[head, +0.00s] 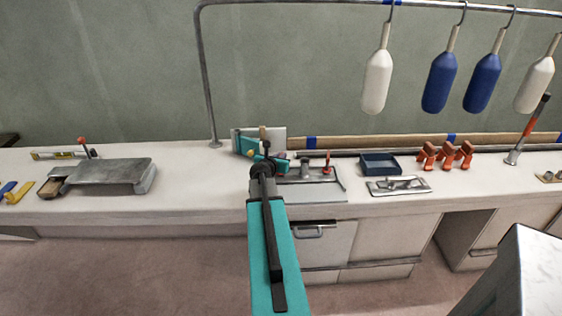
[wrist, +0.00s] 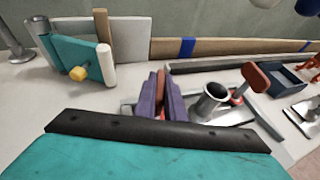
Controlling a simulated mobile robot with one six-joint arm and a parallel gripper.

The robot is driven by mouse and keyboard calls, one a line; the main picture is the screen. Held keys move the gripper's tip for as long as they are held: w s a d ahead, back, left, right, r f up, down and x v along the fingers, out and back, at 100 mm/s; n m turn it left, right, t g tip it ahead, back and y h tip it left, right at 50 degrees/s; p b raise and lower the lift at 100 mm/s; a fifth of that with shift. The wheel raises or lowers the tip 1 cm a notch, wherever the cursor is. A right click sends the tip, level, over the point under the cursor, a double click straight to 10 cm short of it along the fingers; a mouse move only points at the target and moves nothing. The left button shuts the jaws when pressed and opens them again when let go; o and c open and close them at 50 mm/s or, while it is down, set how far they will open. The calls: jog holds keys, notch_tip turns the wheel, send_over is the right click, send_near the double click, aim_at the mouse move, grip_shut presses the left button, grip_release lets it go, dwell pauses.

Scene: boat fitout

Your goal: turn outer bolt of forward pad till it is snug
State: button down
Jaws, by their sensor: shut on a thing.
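A grey metal plate (head: 318,190) with an upright open tube (head: 305,167) lies on the bench; the tube also shows in the wrist view (wrist: 212,100). A red handle (head: 327,163) stands to the tube's right, tilted in the wrist view (wrist: 257,80). My gripper (wrist: 160,105), with purple fingers, is left of the tube. It is shut on a dark red piece (wrist: 160,84), which looks like a bolt handle; little of it shows. The bolt's lower end and seat are hidden behind the fingers. I cannot tell whether it is the outer one.
A teal fixture (wrist: 75,60) with a yellow knob stands close left of my gripper. A blue tray (head: 380,164), a flat metal plate (head: 398,186) and orange clamps (head: 447,155) stand to the right. A long wooden strip runs behind.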

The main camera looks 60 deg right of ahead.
jog(key=shift+w+f+m+g+b, duration=0.2)
jog(key=shift+m+g+b, duration=0.7)
jog(key=shift+b, duration=0.2)
jog(key=shift+w+r+m+g+b, duration=0.15)
jog(key=shift+m+g+b, duration=0.15)
jog(key=shift+m+g, duration=0.6)
jog(key=m+g, duration=0.1)
jog(key=g, duration=0.1)
jog(key=m+g+p, duration=0.1)
jog(key=m+g, duration=0.1)
jog(key=m+g+p, duration=0.1)
jog(key=shift+r+m+g+y, duration=0.25)
jog(key=shift+m+g+y, duration=0.05)
jog(key=shift+g+y, duration=0.1)
jog(key=shift+d+r+m+g+y+p, duration=0.1)
jog(key=shift+m+g+y+p, duration=0.65)
jog(key=shift+m+g, duration=0.35)
jog(key=shift+d+r+m+g+y+p, duration=0.1)
jog(key=shift+m+g+y+p, duration=0.65)
jog(key=shift+m+g, duration=0.35)
jog(key=shift+f+m+g+y+p, duration=0.1)
jog(key=shift+m+g+y+p, duration=0.7)
jog(key=shift+m+y, duration=0.6)
jog(key=shift+a, duration=0.1)
jog(key=shift+s, duration=0.2)
jog(key=c, duration=1.8)
grip_release()
jog(key=shift+c, duration=0.2)
jog(key=shift+a+f, duration=0.1)
jog(key=shift+f, duration=0.05)
